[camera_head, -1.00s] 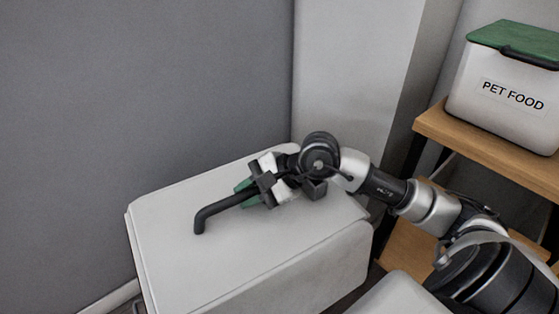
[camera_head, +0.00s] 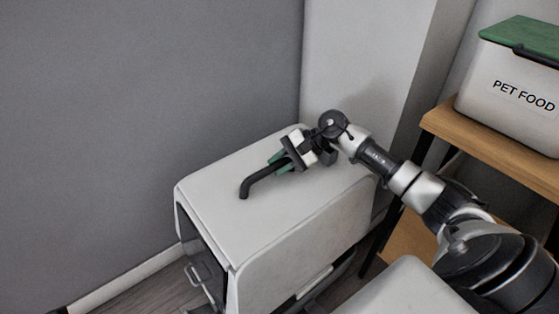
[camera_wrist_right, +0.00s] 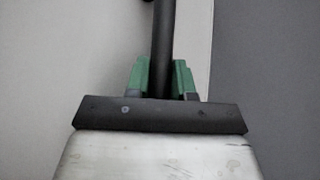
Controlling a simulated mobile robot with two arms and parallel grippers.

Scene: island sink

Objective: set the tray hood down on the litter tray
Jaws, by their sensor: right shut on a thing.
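The tray hood (camera_head: 315,205) is a white box with rounded edges, a dark opening at its left end and a black bar handle (camera_head: 247,188) on top. My right gripper (camera_head: 279,161) has its green fingertips closed around this handle. In the right wrist view, the right gripper (camera_wrist_right: 161,78) has a green finger on either side of the black bar (camera_wrist_right: 161,45). The hood looks level. Parts of something low show under its lower edge, but the litter tray is mostly hidden, and I cannot tell whether the hood touches it. My left gripper is out of view.
A wooden shelf unit (camera_head: 490,135) stands at the right, with a white pet food bin (camera_head: 515,90) with a green lid on it. A grey wall (camera_head: 130,110) rises behind and left of the hood. Some floor (camera_head: 150,292) shows at the lower left.

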